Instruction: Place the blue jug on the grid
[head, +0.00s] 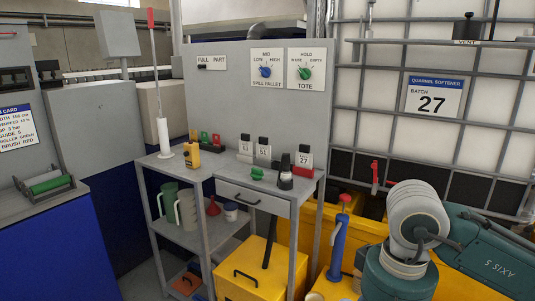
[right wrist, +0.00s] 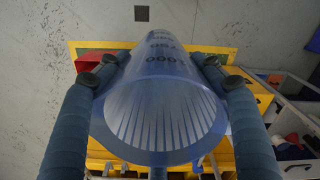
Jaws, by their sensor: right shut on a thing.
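In the right wrist view, a translucent blue jug (right wrist: 160,105) with dark printed markings is between the two fingers of my right gripper (right wrist: 158,70). The fingers are shut on its sides. The jug fills the middle of that view and hides much of what lies behind it. A yellow frame (right wrist: 225,50) shows behind the jug; I cannot tell if it belongs to the grid. In the head view only my right arm shows at the lower right, and neither its gripper nor the jug is seen. I cannot make out the grid clearly. My left gripper is out of view.
A grey cart (head: 243,188) holds small items on top. A green jug (head: 168,198) and a grey jug (head: 187,212) stand on its shelf. A yellow box (head: 252,275), a blue hand pump (head: 337,250) and the caged white tote (head: 390,110) with its red lever (head: 375,177) are near my arm.

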